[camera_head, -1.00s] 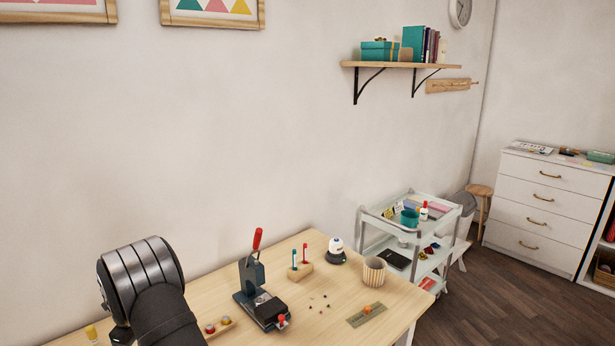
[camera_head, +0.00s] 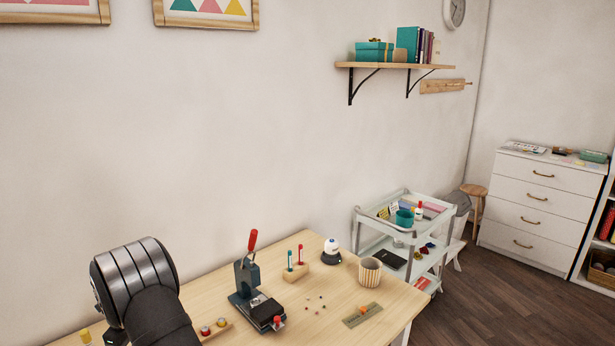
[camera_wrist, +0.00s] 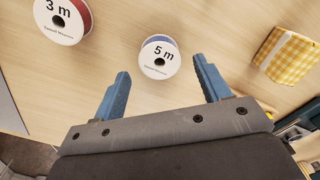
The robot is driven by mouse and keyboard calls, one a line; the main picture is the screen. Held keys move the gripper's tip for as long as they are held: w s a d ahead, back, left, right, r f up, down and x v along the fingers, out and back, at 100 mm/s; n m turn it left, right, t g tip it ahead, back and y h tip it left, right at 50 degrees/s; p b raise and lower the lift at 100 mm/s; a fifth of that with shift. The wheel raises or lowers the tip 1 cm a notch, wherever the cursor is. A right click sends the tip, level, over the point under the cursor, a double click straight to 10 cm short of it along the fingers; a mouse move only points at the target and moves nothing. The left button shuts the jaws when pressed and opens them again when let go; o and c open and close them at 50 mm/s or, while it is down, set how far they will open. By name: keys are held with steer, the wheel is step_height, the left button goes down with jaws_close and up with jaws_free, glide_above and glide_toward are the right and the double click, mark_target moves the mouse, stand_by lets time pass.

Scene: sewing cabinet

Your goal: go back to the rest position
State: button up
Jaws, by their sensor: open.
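My gripper (camera_wrist: 161,88) is open in the wrist view, its two blue fingers spread wide with nothing between them. Beyond the fingertips, a ribbon spool marked "5 m" (camera_wrist: 160,62) lies on the wooden table, apart from the fingers. In the head view my dark arm covers the lower left, and the gripper itself cannot be made out there.
A spool marked "3 m" (camera_wrist: 62,14) and a yellow checked cloth item (camera_wrist: 286,55) lie nearby. On the table (camera_head: 345,293) stand a press with a red handle (camera_head: 252,285), a striped cup (camera_head: 369,272) and a pen block (camera_head: 295,272). A white cart (camera_head: 405,240) is to the right.

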step_height(320, 180, up, 9)
step_height(320, 180, down, 12)
steer(key=shift+s+d+f, duration=0.1)
steer(key=r, duration=0.5)
steer(key=shift+w+d+r, duration=0.2)
steer(key=shift+w+d, duration=0.05)
steer(key=shift+d, duration=0.1)
steer(key=w+d+r, duration=0.3)
steer(key=d+r, duration=0.3)
steer(key=d, duration=0.4)
steer(key=s+d+n, duration=0.1)
steer(key=s+d, duration=0.4)
steer(key=d, duration=0.8)
steer(key=s+a+f, duration=0.1)
steer(key=a+f, duration=0.1)
steer(key=a, duration=0.1)
steer(key=a+f, duration=0.3)
steer(key=a, duration=0.1)
steer(key=s+a+f, duration=0.1)
steer(key=a+f, duration=0.2)
steer(key=a, duration=0.1)
steer(key=shift+s+f, duration=0.2)
steer(key=shift+s, duration=0.15)
steer(key=shift+f, duration=0.5)
